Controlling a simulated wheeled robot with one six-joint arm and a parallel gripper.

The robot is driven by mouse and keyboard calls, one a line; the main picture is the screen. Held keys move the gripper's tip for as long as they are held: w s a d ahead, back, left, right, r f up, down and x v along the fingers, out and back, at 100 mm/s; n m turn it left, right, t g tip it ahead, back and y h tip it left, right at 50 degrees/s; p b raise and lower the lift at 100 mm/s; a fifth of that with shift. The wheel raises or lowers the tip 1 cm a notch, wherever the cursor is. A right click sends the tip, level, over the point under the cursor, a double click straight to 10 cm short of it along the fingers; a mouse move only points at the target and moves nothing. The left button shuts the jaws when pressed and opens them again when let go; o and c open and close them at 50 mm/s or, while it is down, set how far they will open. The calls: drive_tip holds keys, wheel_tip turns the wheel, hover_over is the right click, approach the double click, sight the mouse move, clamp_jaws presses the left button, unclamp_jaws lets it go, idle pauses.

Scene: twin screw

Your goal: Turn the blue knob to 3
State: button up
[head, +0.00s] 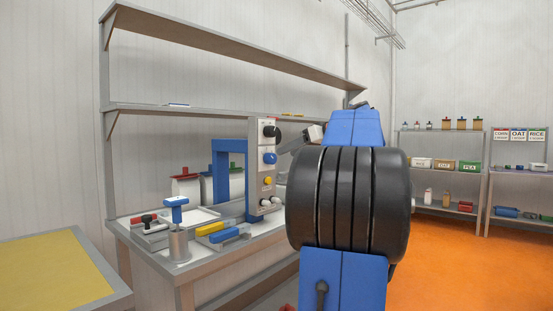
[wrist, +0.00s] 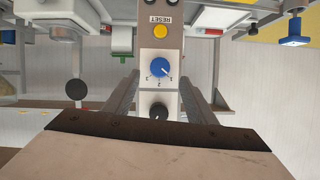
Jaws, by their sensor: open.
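The blue knob (head: 269,158) is on the front of an upright grey panel (head: 256,196), below a black knob (head: 270,131). In the upside-down wrist view the blue knob (wrist: 160,67) has small numerals around it. Its white mark points to the picture's lower right, but the numerals are too small to read surely. My gripper (wrist: 161,74) is open, its fingers on either side of the panel in the picture, with the blue knob between them. No contact is visible. In the head view my arm hides most of the gripper.
A yellow button (wrist: 161,31) marked RESET is near the blue knob. The black knob (wrist: 157,110) is nearer my gripper's base in the wrist view. A blue frame (head: 222,146) stands behind the panel. A metal cup (head: 179,246) and trays crowd the bench.

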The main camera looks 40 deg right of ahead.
sight(274, 158)
drive_tip(key=x, duration=0.7)
drive_tip(key=shift+w, duration=0.15)
drive_tip(key=c, duration=1)
